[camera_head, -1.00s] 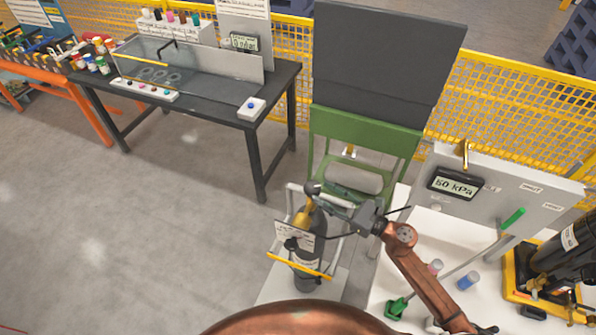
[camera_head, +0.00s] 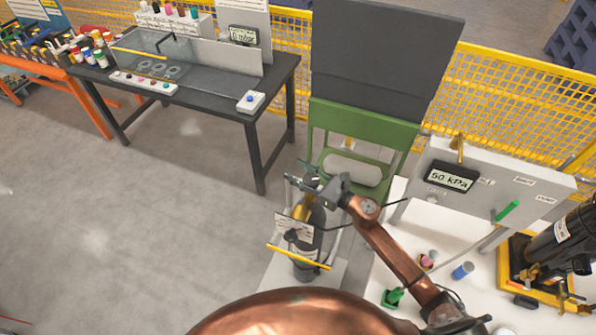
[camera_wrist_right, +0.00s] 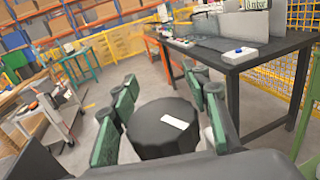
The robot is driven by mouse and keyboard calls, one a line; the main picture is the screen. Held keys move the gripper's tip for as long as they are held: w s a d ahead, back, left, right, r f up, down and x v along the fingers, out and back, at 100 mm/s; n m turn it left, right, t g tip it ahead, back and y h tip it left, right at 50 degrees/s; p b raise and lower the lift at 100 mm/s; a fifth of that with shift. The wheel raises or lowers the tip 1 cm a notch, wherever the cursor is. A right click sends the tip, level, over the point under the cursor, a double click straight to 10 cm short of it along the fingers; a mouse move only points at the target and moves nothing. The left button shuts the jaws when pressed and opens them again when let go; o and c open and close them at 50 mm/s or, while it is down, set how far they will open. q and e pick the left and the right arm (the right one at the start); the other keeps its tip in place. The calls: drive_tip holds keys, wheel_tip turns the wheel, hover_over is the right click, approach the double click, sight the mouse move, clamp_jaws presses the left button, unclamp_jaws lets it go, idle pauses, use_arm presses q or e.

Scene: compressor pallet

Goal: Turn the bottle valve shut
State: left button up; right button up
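The dark gas bottle (camera_head: 306,262) stands upright in a frame with a yellow bar at the lower middle of the head view. A brass-coloured valve body (camera_head: 302,211) shows at its top. My right gripper (camera_head: 303,178) is over the bottle top, its fingers spread. In the right wrist view the black round valve knob (camera_wrist_right: 163,130), with a white mark on top, lies between the green-padded fingers of the right gripper (camera_wrist_right: 160,112). The left finger pads stand apart from the knob; I cannot tell whether the right ones touch. My left gripper is not in view.
A white bench (camera_head: 408,262) on the right carries a panel with a 50 kPa display (camera_head: 449,178) and a pump on a yellow base. A green stand (camera_head: 405,135) is behind the bottle. A dark table (camera_head: 205,95) stands at left; the floor between is clear.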

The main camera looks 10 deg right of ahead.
drive_tip(key=shift+f, duration=0.1)
drive_tip(key=c, duration=1.1)
drive_tip(key=shift+c, duration=0.2)
drive_tip(key=m+t+h+p, duration=0.1)
drive_tip(key=h, duration=0.1)
drive_tip(key=d+m+t+h+p, duration=0.1)
drive_tip(key=m+h+p, duration=0.1)
drive_tip(key=w+d+m+t+h+p, duration=0.1)
drive_tip(key=h, duration=0.1)
drive_tip(key=shift+r+m+t, duration=0.2)
drive_tip(key=shift+m+t, duration=0.1)
clamp_jaws()
drive_tip(key=shift+w+d+f+m+t+h+p, duration=0.1)
drive_tip(key=shift+d+m+t+h+p, duration=0.2)
drive_tip(key=shift+m+h+p, duration=0.65)
drive_tip(key=shift+w+d+f+m+t+h+p, duration=0.1)
drive_tip(key=shift+d+m+h+p, duration=0.3)
drive_tip(key=shift+h, duration=1.05)
drive_tip(key=o, duration=1.2)
unclamp_jaws()
drive_tip(key=shift+s+r, duration=0.1)
drive_tip(key=shift+c, duration=0.2)
